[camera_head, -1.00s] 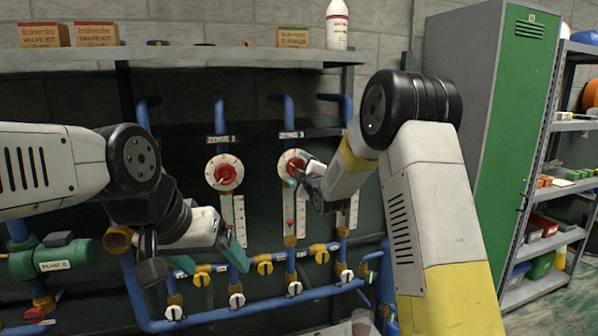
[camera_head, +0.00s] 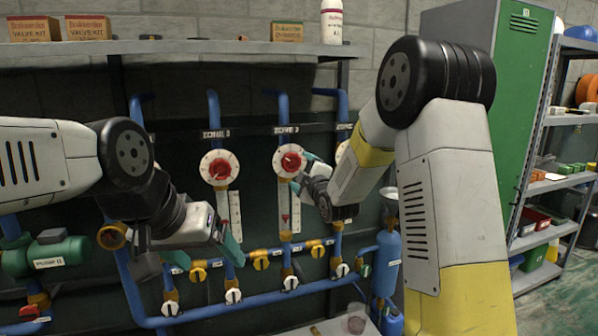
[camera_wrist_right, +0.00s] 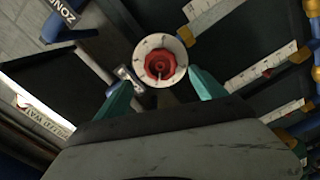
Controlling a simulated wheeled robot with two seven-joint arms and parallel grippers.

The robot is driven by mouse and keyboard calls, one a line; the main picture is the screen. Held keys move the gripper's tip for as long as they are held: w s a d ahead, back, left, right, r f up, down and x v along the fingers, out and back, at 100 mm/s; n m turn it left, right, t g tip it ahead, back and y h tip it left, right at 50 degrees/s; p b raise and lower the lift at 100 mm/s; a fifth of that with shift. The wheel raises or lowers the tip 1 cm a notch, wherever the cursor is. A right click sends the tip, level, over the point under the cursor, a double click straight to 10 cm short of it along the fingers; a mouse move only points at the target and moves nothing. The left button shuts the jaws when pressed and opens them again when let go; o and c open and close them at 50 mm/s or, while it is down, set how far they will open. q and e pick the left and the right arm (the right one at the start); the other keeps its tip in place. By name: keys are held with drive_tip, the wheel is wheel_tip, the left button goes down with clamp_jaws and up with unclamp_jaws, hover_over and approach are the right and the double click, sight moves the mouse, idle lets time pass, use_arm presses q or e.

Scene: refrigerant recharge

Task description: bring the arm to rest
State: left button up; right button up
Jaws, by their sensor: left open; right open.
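My right gripper (camera_head: 308,170) is in front of the middle dial (camera_head: 288,160), a white disc with a red knob. In the right wrist view the same kind of dial (camera_wrist_right: 160,61) shows between the two teal fingers (camera_wrist_right: 160,92). The fingers are spread and look clear of the red knob; the exact gap is hard to judge. My left gripper (camera_head: 205,250) hangs at the lower left, in front of the blue pipes, with its teal fingers apart and nothing between them.
Another dial (camera_head: 218,167) sits to the left. Yellow and white valves line the blue pipe (camera_head: 258,304) below. A shelf (camera_head: 170,50) with boxes and a white bottle (camera_head: 331,22) runs above. A blue cylinder (camera_head: 388,260) stands beside my right arm; a green cabinet (camera_head: 512,110) is at right.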

drive_tip(key=s+d+r+m+g+h, duration=0.1)
drive_tip(key=s+d+r+m+g, duration=0.15)
drive_tip(key=s+d+m, duration=0.4)
drive_tip(key=s+d+r+m+g+h, duration=0.1)
drive_tip(key=s+d+m+g+h, duration=0.15)
drive_tip(key=s, duration=0.65)
drive_tip(key=s+d+f+m+g, duration=0.1)
drive_tip(key=s+f+m+g, duration=0.1)
drive_tip(key=s, duration=1)
drive_tip(key=s+d+f+m+g, duration=0.1)
drive_tip(key=s+m+g, duration=0.3)
drive_tip(key=s, duration=0.9)
drive_tip(key=shift+d+f+m, duration=0.4)
drive_tip(key=shift+f+m, duration=0.2)
drive_tip(key=shift+f, duration=0.3)
drive_tip(key=shift+w, duration=0.1)
